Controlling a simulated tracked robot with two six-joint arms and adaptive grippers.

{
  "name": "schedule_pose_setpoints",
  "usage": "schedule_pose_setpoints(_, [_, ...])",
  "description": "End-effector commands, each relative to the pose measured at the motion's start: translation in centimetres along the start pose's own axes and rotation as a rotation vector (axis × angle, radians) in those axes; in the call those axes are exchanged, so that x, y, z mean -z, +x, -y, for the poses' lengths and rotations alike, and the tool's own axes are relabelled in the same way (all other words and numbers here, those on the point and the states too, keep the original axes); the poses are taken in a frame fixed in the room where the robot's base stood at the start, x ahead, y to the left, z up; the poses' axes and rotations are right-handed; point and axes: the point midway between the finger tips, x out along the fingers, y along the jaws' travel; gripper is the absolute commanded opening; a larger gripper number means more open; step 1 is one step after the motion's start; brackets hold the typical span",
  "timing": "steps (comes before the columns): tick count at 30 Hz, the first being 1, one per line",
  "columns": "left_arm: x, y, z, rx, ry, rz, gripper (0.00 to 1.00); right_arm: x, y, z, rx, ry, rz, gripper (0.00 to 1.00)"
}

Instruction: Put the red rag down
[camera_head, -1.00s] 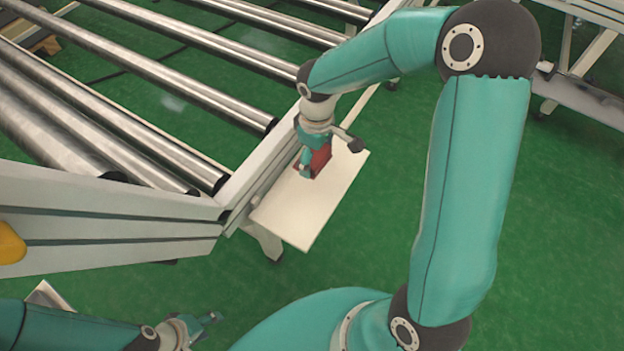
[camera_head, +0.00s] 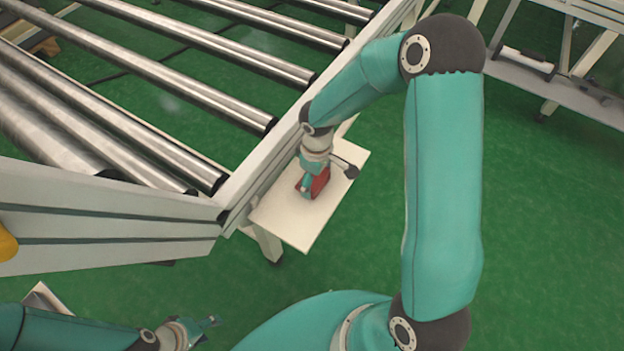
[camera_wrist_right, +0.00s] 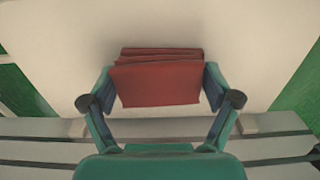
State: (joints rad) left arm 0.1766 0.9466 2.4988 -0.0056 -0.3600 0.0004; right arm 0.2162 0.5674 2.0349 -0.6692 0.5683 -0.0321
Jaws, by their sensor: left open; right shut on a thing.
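The red rag (camera_head: 319,182) is a folded stack of cloth over the white board (camera_head: 290,221) beside the roller conveyor. My right gripper (camera_head: 312,187) is shut on the rag. In the right wrist view the rag (camera_wrist_right: 157,84) sits between the two fingers of the right gripper (camera_wrist_right: 158,90), with the pale board (camera_wrist_right: 250,50) behind it. Whether the rag touches the board is hard to tell. My left gripper (camera_head: 212,321) is at the bottom left, open and empty, away from the rag.
The roller conveyor (camera_head: 222,124) with its metal side rail fills the left and top left. The rail edge runs close along the board's left side. Another metal frame (camera_head: 560,80) stands at the top right. Green floor (camera_head: 540,200) is clear to the right.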

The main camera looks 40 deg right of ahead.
Motion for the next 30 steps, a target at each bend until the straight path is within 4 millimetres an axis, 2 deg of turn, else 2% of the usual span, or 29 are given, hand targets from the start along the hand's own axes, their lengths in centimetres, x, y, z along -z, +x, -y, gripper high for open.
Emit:
schedule_pose_setpoints(2, [0.0, 0.3, 0.1, 0.000, 0.000, 0.000, 0.49, 0.0, 0.3, 0.0, 0.000, 0.000, 0.000, 0.60])
schedule_pose_setpoints(3, [0.0, 0.2, 0.1, 0.000, 0.000, 0.000, 0.49, 0.0, 0.2, 0.0, 0.000, 0.000, 0.000, 0.91])
schedule_pose_setpoints(5, [0.0, 0.2, 0.1, 0.000, 0.000, 0.000, 0.49, 0.0, 0.1, 0.0, 0.000, 0.000, 0.000, 1.00])
schedule_pose_setpoints(19, [0.0, -0.1, -0.1, 0.000, 0.000, 0.000, 0.49, 0.0, -0.5, -0.1, -0.002, 0.000, -0.001, 1.00])
schedule_pose_setpoints(23, [0.0, -0.4, -0.1, 0.000, 0.000, 0.000, 0.49, 0.1, -2.2, -0.1, -0.003, 0.001, -0.003, 1.00])
schedule_pose_setpoints(30, [0.0, -0.9, -0.3, 0.000, 0.000, 0.000, 0.49, 0.1, -7.1, -0.1, -0.003, 0.000, -0.005, 1.00])
